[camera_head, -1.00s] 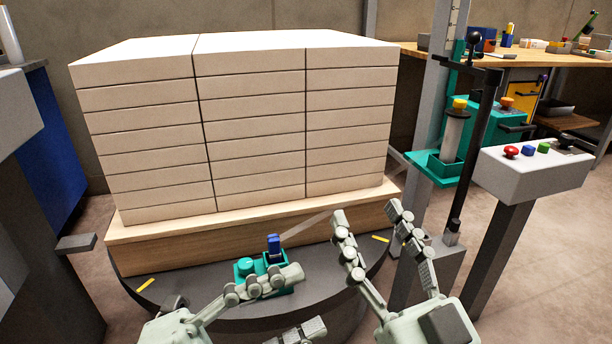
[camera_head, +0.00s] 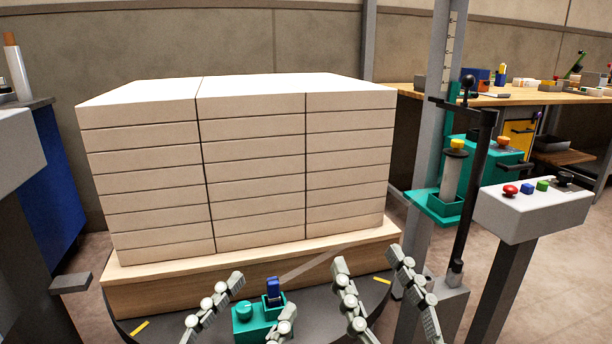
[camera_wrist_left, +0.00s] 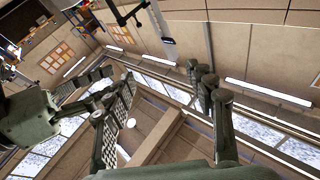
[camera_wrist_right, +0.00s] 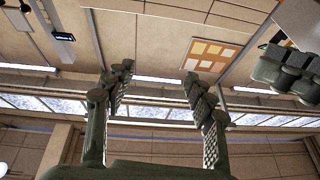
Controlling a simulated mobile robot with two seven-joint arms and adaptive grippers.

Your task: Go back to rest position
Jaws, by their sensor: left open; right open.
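My left gripper (camera_head: 258,298) is at the bottom of the head view, in front of the turntable, with its fingers apart and nothing between them. My right gripper (camera_head: 370,268) is to its right, fingers pointing up, also open and empty. In the left wrist view the left fingers (camera_wrist_left: 165,95) stand apart against the ceiling and wall. In the right wrist view the right fingers (camera_wrist_right: 157,90) are spread with only wall and windows behind. A stack of pale reams (camera_head: 250,160) stands on a wooden pallet (camera_head: 160,290), clear of both grippers.
The pallet rests on a dark round turntable (camera_head: 140,328). A teal device with a blue switch (camera_head: 273,291) sits at its front edge, close to the left gripper. A grey post with a teal bracket (camera_head: 434,206) and a button console (camera_head: 532,212) stand to the right.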

